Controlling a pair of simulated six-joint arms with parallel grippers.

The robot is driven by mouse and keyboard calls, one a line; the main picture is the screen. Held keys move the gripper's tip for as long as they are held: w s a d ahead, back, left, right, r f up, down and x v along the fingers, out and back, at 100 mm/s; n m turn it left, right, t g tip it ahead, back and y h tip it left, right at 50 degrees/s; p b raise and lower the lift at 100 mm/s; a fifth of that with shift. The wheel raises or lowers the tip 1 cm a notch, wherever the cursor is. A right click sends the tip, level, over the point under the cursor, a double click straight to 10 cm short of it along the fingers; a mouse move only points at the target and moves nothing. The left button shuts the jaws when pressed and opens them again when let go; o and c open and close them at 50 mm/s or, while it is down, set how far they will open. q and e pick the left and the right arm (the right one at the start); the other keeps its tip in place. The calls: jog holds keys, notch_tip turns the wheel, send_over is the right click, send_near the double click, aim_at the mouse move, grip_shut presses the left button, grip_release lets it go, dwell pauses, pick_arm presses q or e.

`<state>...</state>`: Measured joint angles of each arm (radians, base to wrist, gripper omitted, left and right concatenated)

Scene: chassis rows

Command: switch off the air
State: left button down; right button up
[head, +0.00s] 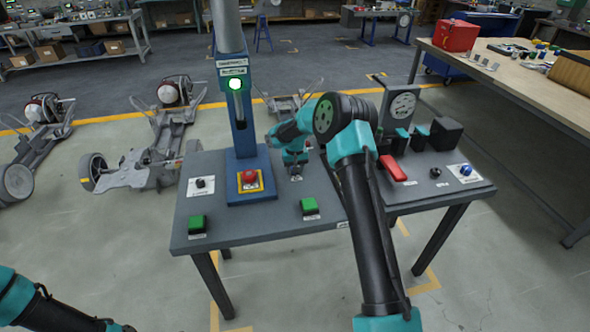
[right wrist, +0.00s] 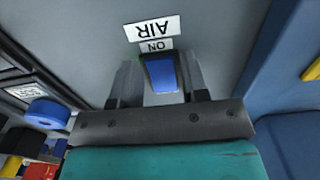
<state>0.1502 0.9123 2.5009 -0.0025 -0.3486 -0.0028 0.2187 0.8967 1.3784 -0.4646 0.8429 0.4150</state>
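The air switch (right wrist: 161,74) is a blue rocker or lever in the right wrist view, beside an AIR label (right wrist: 152,28) and an ON label (right wrist: 156,46), both upside down there. My right gripper (right wrist: 160,84) is open, one finger on each side of the switch. I cannot tell whether the fingers touch it. In the head view my right gripper (head: 295,172) points down at the grey table (head: 270,222), just right of the blue column, and the switch itself is hidden. My left arm shows at the lower left corner; its gripper is out of view.
A red stop button (head: 249,176), green buttons (head: 197,223) (head: 309,206), a red lever (head: 393,168), a gauge (head: 403,105) and a blue knob (head: 466,170) share the table.

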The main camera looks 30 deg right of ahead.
jog(key=c, duration=0.6)
jog(key=shift+w+g, duration=0.15)
jog(key=shift+g, duration=0.15)
jog(key=shift+w+d+r+g+y, duration=0.1)
jog(key=shift+g+y, duration=0.15)
jog(key=shift+g, duration=0.25)
jog(key=shift+w+d+r+g+y, duration=0.1)
jog(key=shift+g+y, duration=0.15)
jog(key=shift+g, duration=0.25)
jog(key=o, duration=0.9)
jog(key=shift+a, duration=0.1)
jog(key=v, duration=1.7)
jog(key=shift+w, duration=0.2)
